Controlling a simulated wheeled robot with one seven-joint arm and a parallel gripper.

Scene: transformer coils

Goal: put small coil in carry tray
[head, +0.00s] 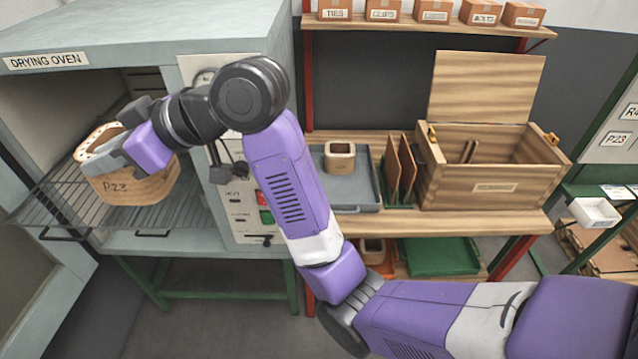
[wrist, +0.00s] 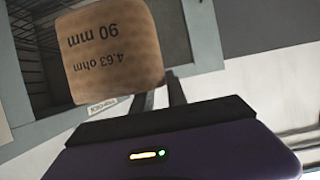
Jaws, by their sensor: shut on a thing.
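My gripper (head: 108,142) is shut on the wall of a large tan coil (head: 135,187) marked P23, at the drying oven's open mouth. The wrist view shows this coil (wrist: 112,48) marked 90 mm and 4.63 ohm, beyond my fingers (wrist: 160,97). A small tan coil (head: 340,157) stands upright on a grey tray (head: 352,193) on the wooden bench, apart from my gripper. Another small coil (head: 372,250) shows partly on the lower shelf by an orange tray (head: 386,268). I cannot tell which tray is the carry tray.
The drying oven (head: 130,60) stands open at left with its wire rack (head: 60,205) pulled out. A wooden box (head: 480,170) with raised lid and upright brown boards (head: 400,167) stand on the bench. A green tray (head: 440,256) lies below. My arm crosses in front of the bench.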

